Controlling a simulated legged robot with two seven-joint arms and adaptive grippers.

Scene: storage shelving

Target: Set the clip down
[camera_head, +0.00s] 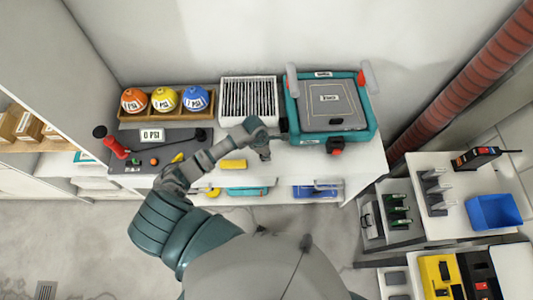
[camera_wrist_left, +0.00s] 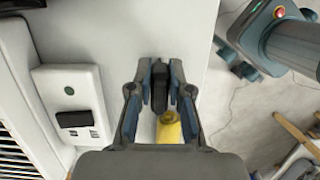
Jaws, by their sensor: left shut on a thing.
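My left gripper (camera_head: 264,150) reaches over the front part of the white workbench (camera_head: 300,165), its arm coming in from the left. In the left wrist view the left gripper (camera_wrist_left: 160,88) is shut on a small dark clip (camera_wrist_left: 159,92), held upright between the fingertips. The clip is too small and covered to make out in the head view. In the wrist view I cannot tell whether the clip touches the white surface. My right gripper is in neither view.
A yellow block (camera_head: 233,165) lies left of the gripper and shows beside the fingers in the wrist view (camera_wrist_left: 168,131). Behind are a slatted white box (camera_head: 249,100) and a teal-framed case (camera_head: 289,105). Colored balls (camera_head: 165,99) stand back left. White bench surface is free right of the gripper.

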